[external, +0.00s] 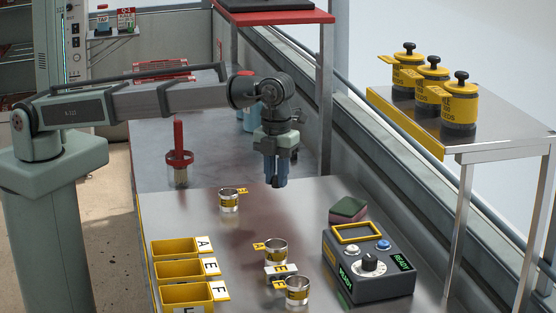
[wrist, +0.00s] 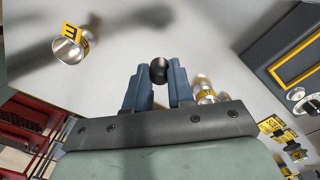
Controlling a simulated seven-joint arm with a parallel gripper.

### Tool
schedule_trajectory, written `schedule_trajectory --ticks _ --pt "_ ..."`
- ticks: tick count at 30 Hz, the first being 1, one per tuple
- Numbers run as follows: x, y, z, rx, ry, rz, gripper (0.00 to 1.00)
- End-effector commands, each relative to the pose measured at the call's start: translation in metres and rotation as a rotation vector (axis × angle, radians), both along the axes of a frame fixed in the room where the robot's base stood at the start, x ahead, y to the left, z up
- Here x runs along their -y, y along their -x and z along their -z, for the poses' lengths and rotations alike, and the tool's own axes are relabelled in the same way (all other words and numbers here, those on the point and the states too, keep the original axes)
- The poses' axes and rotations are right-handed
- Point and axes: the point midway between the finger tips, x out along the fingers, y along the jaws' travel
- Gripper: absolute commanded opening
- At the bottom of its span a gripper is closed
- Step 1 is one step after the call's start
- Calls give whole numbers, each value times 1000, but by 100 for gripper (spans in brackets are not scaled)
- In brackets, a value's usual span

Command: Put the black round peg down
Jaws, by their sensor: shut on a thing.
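My gripper (external: 276,180) is shut on the black round peg, high above the metal table (external: 320,205). In the wrist view the peg (wrist: 159,71) shows as a dark rounded end between the two blue-grey fingertips (wrist: 159,78). In the external view its dark lower end (external: 276,184) shows just under the fingers. The upper part of the peg is hidden by the fingers. Nothing touches the peg from below.
Metal cups with yellow labels stand on the table, one at left (external: 229,201), two nearer the front (external: 275,250). A grey control box (external: 368,262) and green-red sponge (external: 348,209) are at right. Yellow lettered bins (external: 178,270) line the left edge. Table below the gripper is clear.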

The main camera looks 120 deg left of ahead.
Motion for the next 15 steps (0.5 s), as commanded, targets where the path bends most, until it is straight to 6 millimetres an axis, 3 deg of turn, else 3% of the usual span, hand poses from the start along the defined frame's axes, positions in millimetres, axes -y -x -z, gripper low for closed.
schedule_trajectory --ticks 8,15 --pt "0 2 3 0 0 -126 0" --pt "0 2 33 -2 0 -132 0"
